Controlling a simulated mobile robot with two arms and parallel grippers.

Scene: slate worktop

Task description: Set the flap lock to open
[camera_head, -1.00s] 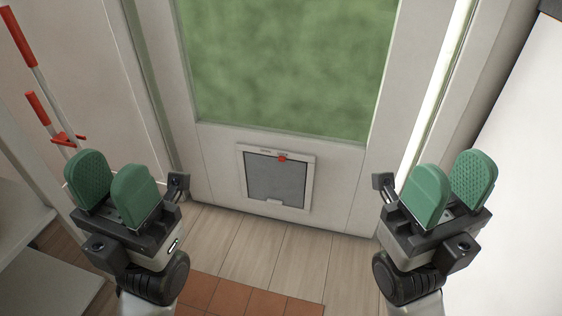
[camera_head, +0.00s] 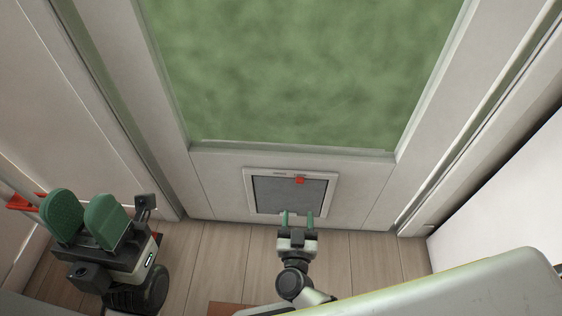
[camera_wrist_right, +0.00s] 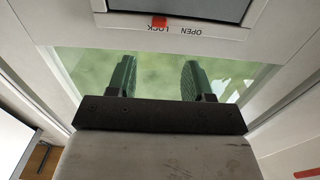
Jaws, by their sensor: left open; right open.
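The pet flap (camera_head: 290,193) is a grey panel in a white frame, low in the door. Its red lock slider (camera_head: 299,180) sits at the right part of the top rail. In the right wrist view, which is upside down, the red slider (camera_wrist_right: 159,21) is beside the word LOCK, with OPEN further to the right. My right gripper (camera_head: 297,217) is open and empty, near the flap's lower edge in the head view. Its green fingers (camera_wrist_right: 157,75) point toward the door in the wrist view, apart from the slider. My left gripper (camera_head: 84,203) is open and empty at the far left.
The door's large green pane (camera_head: 300,75) is above the flap. A wooden floor (camera_head: 225,250) lies below, with part of a terracotta mat (camera_head: 232,308). A red and white stick (camera_head: 22,203) stands behind my left gripper. A white surface (camera_head: 510,190) is at the right.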

